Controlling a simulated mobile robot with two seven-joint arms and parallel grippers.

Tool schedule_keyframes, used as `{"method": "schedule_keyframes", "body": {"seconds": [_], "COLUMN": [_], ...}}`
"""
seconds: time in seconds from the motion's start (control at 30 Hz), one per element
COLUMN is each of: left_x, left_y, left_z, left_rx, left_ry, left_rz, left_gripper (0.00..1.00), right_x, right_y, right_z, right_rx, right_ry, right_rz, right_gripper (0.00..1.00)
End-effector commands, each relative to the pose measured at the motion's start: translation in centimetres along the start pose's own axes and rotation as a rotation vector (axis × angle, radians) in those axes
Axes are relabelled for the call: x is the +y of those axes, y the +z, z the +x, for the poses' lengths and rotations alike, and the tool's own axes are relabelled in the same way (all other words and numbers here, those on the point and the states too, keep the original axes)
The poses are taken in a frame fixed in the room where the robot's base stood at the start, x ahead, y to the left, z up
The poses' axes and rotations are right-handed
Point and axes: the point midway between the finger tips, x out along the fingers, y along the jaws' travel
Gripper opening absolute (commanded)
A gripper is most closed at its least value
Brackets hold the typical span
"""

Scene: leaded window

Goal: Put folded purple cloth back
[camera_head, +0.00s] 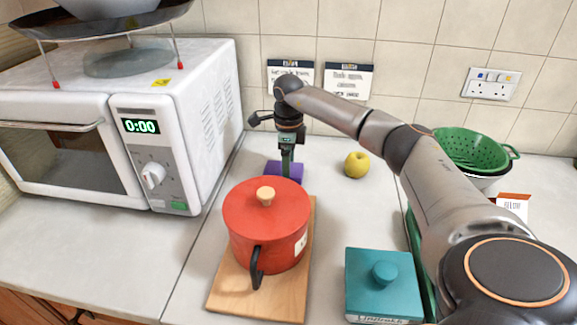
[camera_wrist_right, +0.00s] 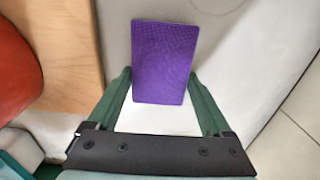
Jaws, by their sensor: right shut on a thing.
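The folded purple cloth (camera_head: 272,168) is behind the red pot, near the back of the counter. In the right wrist view the cloth (camera_wrist_right: 165,50) is a flat, textured purple rectangle between the two green fingers. My right gripper (camera_head: 287,168) points down at the cloth and is shut on it. The fingers (camera_wrist_right: 160,78) touch or nearly touch its two side edges. Whether the cloth rests on the counter or is slightly raised, I cannot tell. My left gripper is in neither view.
A red pot (camera_head: 267,220) stands on a wooden board (camera_head: 232,292) just in front. A white microwave (camera_head: 200,110) is at left. A yellow apple (camera_head: 357,165) lies right of the cloth. A teal box (camera_head: 382,290) and a green colander (camera_head: 470,148) are further right. Signs (camera_head: 347,80) hang behind.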

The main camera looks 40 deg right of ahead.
Motion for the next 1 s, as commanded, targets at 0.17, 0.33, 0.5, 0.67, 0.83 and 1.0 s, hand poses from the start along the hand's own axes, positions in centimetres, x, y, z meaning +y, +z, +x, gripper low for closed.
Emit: {"method": "schedule_keyframes", "body": {"seconds": [0.17,0.33,0.5,0.67,0.83,1.0], "left_x": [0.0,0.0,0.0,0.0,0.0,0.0], "left_y": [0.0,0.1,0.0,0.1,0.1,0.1], "left_z": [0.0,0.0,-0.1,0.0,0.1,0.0], "left_rx": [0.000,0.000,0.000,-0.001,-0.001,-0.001], "left_ry": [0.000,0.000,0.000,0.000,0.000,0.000], "left_rz": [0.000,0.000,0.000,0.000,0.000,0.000], "left_gripper": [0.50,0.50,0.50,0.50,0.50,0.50], "right_x": [0.0,0.0,0.0,-0.1,-0.1,0.0], "right_y": [0.0,0.0,0.0,0.1,0.1,0.1], "right_z": [0.2,0.1,-0.4,-2.9,-6.7,-9.9], "right_rx": [0.001,0.001,-0.001,-0.005,-0.004,-0.003], "right_ry": [0.000,0.001,0.000,-0.003,-0.003,-0.002], "right_rz": [0.000,-0.001,0.000,-0.001,-0.001,0.000], "right_gripper": [0.98,1.00,1.00,1.00,1.00,1.00]}}
